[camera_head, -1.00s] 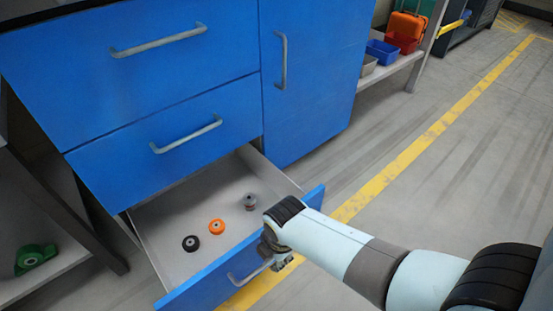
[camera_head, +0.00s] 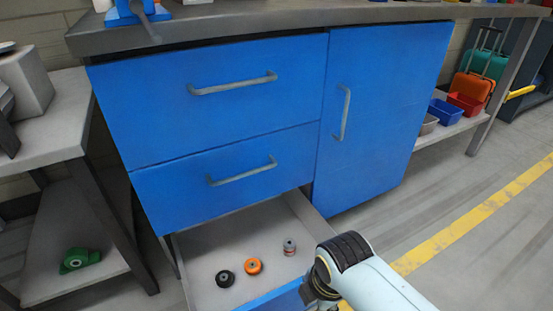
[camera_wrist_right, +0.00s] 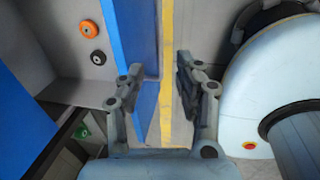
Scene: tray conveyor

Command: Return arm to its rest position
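My right arm comes in from the lower right of the head view. Its gripper (camera_head: 318,296) is partly cut off at the bottom edge, beside the front of the open bottom drawer (camera_head: 285,297). In the right wrist view the right gripper (camera_wrist_right: 182,78) has its two fingers apart with nothing held between them. The blue drawer front (camera_wrist_right: 138,60) passes behind the left finger there; whether they touch I cannot tell. The drawer handle is not visible now. My left gripper is in neither view.
The drawer holds a black ring (camera_head: 225,279), an orange ring (camera_head: 253,266) and a grey part (camera_head: 289,247). The blue cabinet (camera_head: 225,110) stands ahead under a worktop (camera_head: 300,16). A side table (camera_head: 45,120) is at left. Open floor (camera_head: 480,265) lies at right.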

